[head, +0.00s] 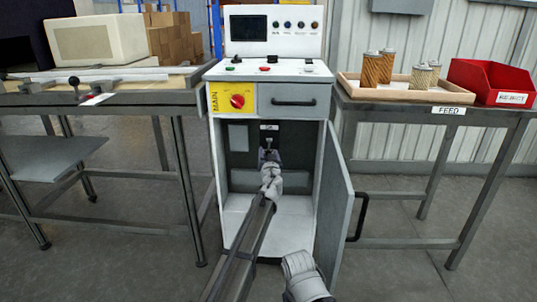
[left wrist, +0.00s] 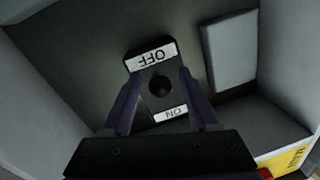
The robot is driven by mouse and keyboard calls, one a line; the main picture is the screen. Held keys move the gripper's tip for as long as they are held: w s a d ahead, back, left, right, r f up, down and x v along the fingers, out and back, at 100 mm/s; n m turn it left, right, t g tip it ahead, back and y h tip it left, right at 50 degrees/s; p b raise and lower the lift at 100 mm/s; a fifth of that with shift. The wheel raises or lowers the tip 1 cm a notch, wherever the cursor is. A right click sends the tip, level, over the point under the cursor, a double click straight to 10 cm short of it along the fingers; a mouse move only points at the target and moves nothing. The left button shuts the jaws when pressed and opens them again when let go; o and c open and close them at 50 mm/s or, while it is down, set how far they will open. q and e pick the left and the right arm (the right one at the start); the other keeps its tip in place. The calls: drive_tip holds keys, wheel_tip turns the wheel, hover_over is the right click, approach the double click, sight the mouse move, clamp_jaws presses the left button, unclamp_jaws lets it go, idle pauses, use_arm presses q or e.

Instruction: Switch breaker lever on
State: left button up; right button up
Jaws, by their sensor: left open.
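The breaker (left wrist: 147,98) is a dark plate on the back wall inside the open cabinet. In the left wrist view its OFF label is at the top and its ON label nearer my gripper, both upside down. The dark round lever knob (left wrist: 162,86) shows between the labels; I cannot tell which way the lever is set. My left gripper (head: 268,153) reaches into the cabinet in front of the breaker. In the left wrist view its open fingers (left wrist: 160,80) stand on either side of the knob; contact is not clear. Only a right arm link shows in the head view.
The cabinet door (head: 335,205) hangs open on the right. Above are a red MAIN switch (head: 237,101) and a drawer handle (head: 295,102). A wooden tray (head: 405,94) with filter cartridges and a red bin (head: 492,82) stand on the right table.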

use_arm(q)
clamp_jaws()
idle(0.3)
idle(1.0)
